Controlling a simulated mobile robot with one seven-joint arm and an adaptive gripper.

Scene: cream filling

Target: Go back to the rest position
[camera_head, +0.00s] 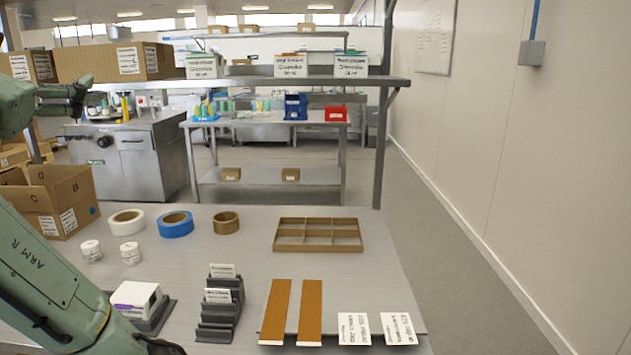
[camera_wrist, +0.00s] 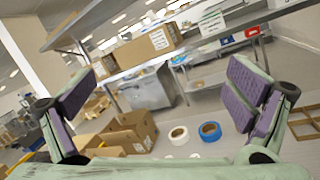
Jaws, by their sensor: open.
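My gripper (camera_wrist: 162,92) is open and empty in the wrist view, its two purple-padded fingers wide apart with nothing between them. In the head view my gripper (camera_head: 80,97) is at the upper left, raised above the table (camera_head: 235,255) and near the open cardboard box. My green arm comes up along the left edge of the head view and hides part of the table's left side.
An open cardboard box (camera_head: 62,205) is at the table's left. Tape rolls (camera_head: 175,224), small white jars (camera_head: 130,253), a divided tray (camera_head: 319,249), a stepped card holder (camera_head: 220,318) and brown strips (camera_head: 278,312) lie on the table. A shelf (camera_head: 250,83) with boxes crosses behind.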

